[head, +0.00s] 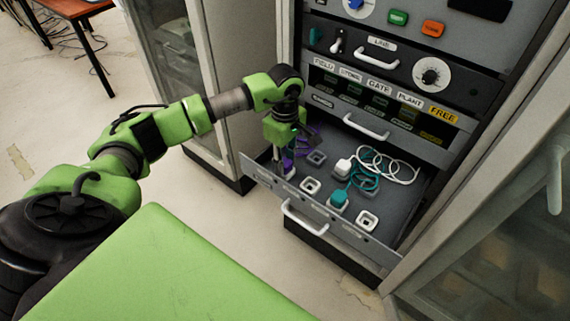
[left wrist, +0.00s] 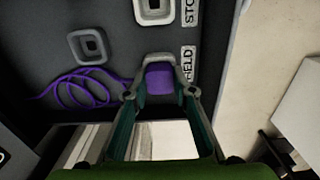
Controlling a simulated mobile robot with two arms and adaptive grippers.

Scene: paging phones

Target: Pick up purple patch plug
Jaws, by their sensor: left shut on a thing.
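The purple patch plug (left wrist: 159,79) shows between the fingers of my left gripper (left wrist: 160,92) in the left wrist view, with the gripper shut on it. Its purple cord (left wrist: 72,90) lies in loops on the drawer floor to the left. In the head view my left gripper (head: 284,160) reaches down into the left end of the open drawer (head: 402,180). The plug is mostly hidden there, with a bit of purple cord (head: 306,138) showing beside the fingers. The left wrist view does not show clearly whether the plug sits in a socket. My right gripper is not in view.
The drawer also holds a white plug (head: 343,166) and a teal plug (head: 338,198) with looped cords. Empty sockets include one at the front (head: 310,185) and one at the right (head: 367,219). The panel with a knob (head: 431,75) stands above. A green surface (head: 160,270) fills the lower left.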

